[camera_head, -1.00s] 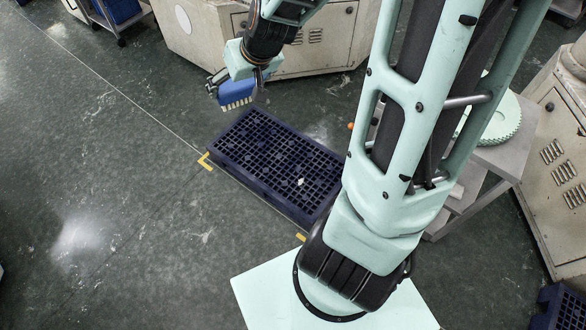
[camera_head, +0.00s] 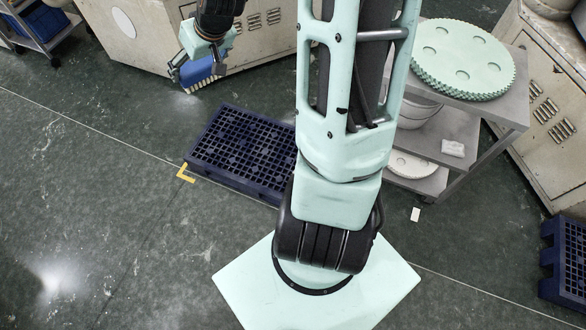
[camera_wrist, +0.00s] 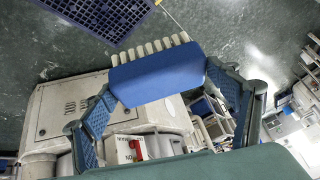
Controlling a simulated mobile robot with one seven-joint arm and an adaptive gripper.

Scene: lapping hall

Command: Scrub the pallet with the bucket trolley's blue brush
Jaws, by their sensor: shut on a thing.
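The blue brush (camera_head: 197,70) with pale bristles is held in my gripper (camera_head: 192,68), bristles facing down, in the head view. In the wrist view the brush (camera_wrist: 158,74) sits between the two fingers of my gripper (camera_wrist: 160,88), which are shut on its sides. The dark blue pallet (camera_head: 240,150) lies flat on the floor, below and to the right of the brush, with my arm hiding its right end. The pallet (camera_wrist: 98,18) also shows at the top of the wrist view. The bristles are apart from the pallet. At upper left stands a trolley (camera_head: 38,28) with blue items.
A yellow corner mark (camera_head: 185,174) lies at the pallet's left corner. A grey shelf table (camera_head: 487,118) with a green disc (camera_head: 464,58) stands right of my arm. Beige machines (camera_head: 140,32) stand behind. Another blue pallet (camera_head: 566,258) is at far right. Floor at left is clear.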

